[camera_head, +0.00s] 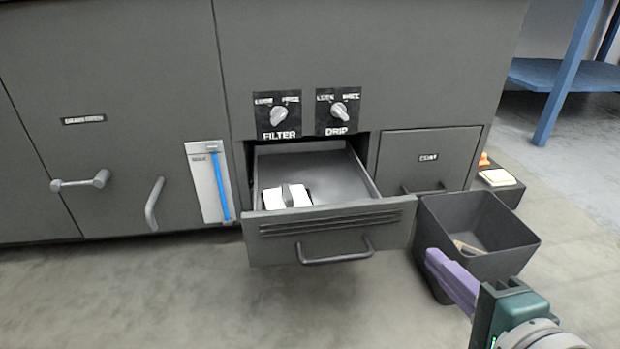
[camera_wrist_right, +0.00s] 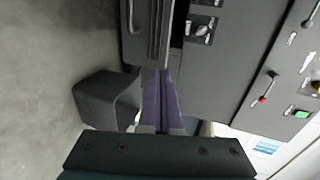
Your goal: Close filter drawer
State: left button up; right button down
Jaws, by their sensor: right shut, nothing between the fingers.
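The filter drawer (camera_head: 325,222) is pulled well out of the dark grey cabinet, under the FILTER knob (camera_head: 279,114) and the DRIP knob (camera_head: 339,113). A white object (camera_head: 287,196) lies inside it at the front left. Its bar handle (camera_head: 336,256) is free and nothing touches it. The drawer front also shows at the top of the right wrist view (camera_wrist_right: 147,35). My right gripper (camera_head: 436,262) has purple fingers, shut and empty. It is to the right of and lower in the picture than the drawer, in front of the dark bin. My left gripper is not in view.
A dark open bin (camera_head: 512,247) stands on the floor right of the drawer, close to my right gripper. A closed drawer (camera_head: 428,158) is beside the open one. A small dark box (camera_head: 508,188) stands behind the bin. The floor in front of the cabinet is clear.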

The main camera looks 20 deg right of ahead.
aim_at(386, 206)
jog(key=b+x, duration=0.1)
jog(key=x, duration=0.3)
jog(key=b+x, duration=0.1)
jog(key=x, duration=0.3)
jog(key=b+x, duration=0.1)
jog(key=x, duration=0.3)
jog(key=shift+w+r, duration=0.3)
jog(key=shift+w, duration=0.25)
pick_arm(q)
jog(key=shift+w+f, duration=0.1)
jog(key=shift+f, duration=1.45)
pick_arm(e)
jog(key=shift+w+d, duration=0.2)
jog(key=shift+w, duration=0.25)
jog(key=shift+s, duration=0.1)
